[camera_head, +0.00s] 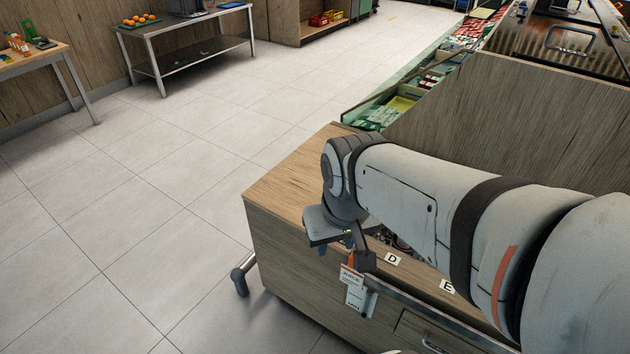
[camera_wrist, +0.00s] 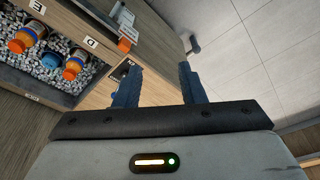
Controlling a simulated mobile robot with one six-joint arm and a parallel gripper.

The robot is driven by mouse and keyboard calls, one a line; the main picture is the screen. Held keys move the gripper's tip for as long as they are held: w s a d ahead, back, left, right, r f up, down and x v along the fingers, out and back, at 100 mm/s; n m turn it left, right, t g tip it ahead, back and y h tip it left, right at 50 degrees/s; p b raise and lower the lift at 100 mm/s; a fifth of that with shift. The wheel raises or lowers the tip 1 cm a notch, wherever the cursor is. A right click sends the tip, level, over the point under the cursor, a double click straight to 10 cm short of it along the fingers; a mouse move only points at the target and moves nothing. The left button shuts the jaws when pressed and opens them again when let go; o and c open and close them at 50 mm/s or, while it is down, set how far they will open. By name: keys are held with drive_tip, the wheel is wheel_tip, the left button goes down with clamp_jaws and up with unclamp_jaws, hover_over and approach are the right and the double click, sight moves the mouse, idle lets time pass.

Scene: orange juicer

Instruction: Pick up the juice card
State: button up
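The juice card is a small white tag with an orange part (camera_head: 352,276), hanging at the front of the wooden counter below the label D. In the wrist view, the white card with its orange end (camera_wrist: 125,44) is just beyond the tip of the left finger. My gripper (camera_head: 362,255) is at the counter's front edge, close above the card in the head view. Whether a finger touches the card I cannot tell.
The counter (camera_head: 285,185) has letter labels D (camera_head: 392,259) and E (camera_head: 447,286) along its front rail. A gravel-filled bin with orange-capped bottles (camera_wrist: 75,65) lies left in the wrist view. A table with oranges (camera_head: 140,20) stands far left. The tiled floor is clear.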

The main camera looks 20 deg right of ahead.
drive_tip(key=shift+o, duration=0.3)
drive_tip(key=shift+a, duration=0.2)
drive_tip(key=shift+o, duration=0.8)
drive_tip(key=shift+w+f, duration=0.1)
drive_tip(key=shift+f, duration=0.05)
drive_tip(key=shift+o, duration=1.1)
drive_tip(key=w+d+f+m+g+b, duration=0.1)
drive_tip(key=w+d+f+m+b, duration=0.3)
drive_tip(key=w+f, duration=0.4)
wheel_tip(320, 180, down, 2)
drive_tip(key=shift+w+d+f+m+g+b, duration=0.2)
drive_tip(key=shift+d+m+g+b, duration=0.15)
drive_tip(key=shift+d+m, duration=0.5)
drive_tip(key=w+d+f+m, duration=0.1)
drive_tip(key=f, duration=0.2)
drive_tip(key=w+d+f+m+b, duration=0.1)
drive_tip(key=d+f, duration=0.1)
drive_tip(key=f, duration=0.1)
drive_tip(key=w+d+f+m+g+b, duration=0.1)
drive_tip(key=d+f+m, duration=0.1)
drive_tip(key=shift+w+d+f, duration=0.25)
drive_tip(key=shift+w+f, duration=0.1)
drive_tip(key=shift+f, duration=0.05)
drive_tip(key=shift+m, duration=0.25)
drive_tip(key=shift+w+d+f+b, duration=0.1)
drive_tip(key=shift+f+b, duration=0.3)
drive_tip(key=shift+f, duration=1.75)
drive_tip(key=shift+d+f+b, duration=0.1)
drive_tip(key=shift+f+b, duration=0.25)
drive_tip(key=shift+f, duration=1.75)
